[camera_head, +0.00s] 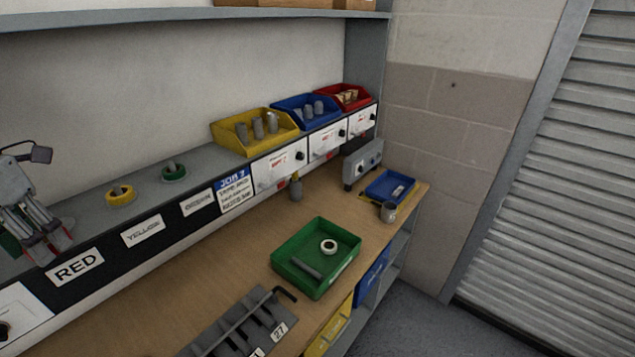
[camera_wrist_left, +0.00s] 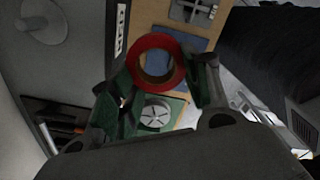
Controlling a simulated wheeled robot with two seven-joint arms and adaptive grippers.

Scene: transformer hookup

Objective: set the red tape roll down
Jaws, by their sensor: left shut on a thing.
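The red tape roll (camera_wrist_left: 154,39) shows in the left wrist view as a ring between the fingers of my left gripper (camera_wrist_left: 166,84), which is shut on it. In the head view my left gripper (camera_head: 48,250) is at the far left, over the grey ledge just above the RED label (camera_head: 76,267). Red shows at its fingertips there, but the roll's shape and whether it touches the ledge cannot be told. My right gripper is not in view.
On the same ledge, a yellow tape roll (camera_head: 120,194) and a green tape roll (camera_head: 174,171) lie further right, above the YELLOW (camera_head: 142,232) and GREEN (camera_head: 198,202) labels. Yellow (camera_head: 240,145), blue (camera_head: 293,121) and red bins stand beyond. A green tray (camera_head: 290,278) sits on the bench.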

